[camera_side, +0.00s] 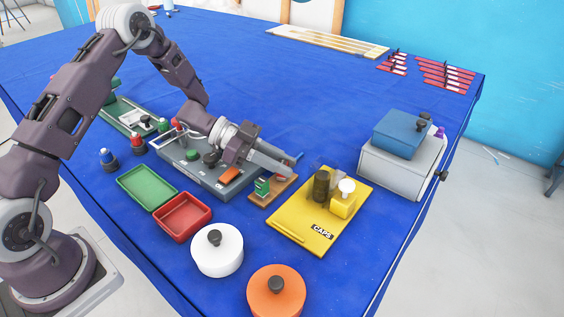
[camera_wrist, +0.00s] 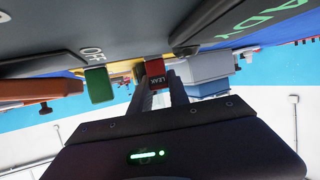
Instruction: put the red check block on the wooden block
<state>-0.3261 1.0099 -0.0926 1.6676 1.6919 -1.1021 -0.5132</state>
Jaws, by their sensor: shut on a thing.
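A small red block (camera_wrist: 155,72) with white lettering that seems to read "LEAK" sits between the fingertips of my gripper (camera_wrist: 158,82) in the wrist view. My gripper (camera_side: 286,174) is shut on it; in the side view only a little of the red block (camera_side: 281,178) shows by the fingertips. The flat wooden block (camera_side: 266,201) lies below the fingertips in the side view. A green block (camera_side: 262,186) stands on its left part. I cannot tell whether the red block touches the wood. The green block also shows in the wrist view (camera_wrist: 98,86).
A grey panel box (camera_side: 215,183) with an orange switch lies under my wrist. A yellow board (camera_side: 290,222) marked "CAPS" is close on the right. Green (camera_side: 147,187) and red trays (camera_side: 182,232), a white round can (camera_side: 218,262) and an orange one (camera_side: 262,300) stand in front.

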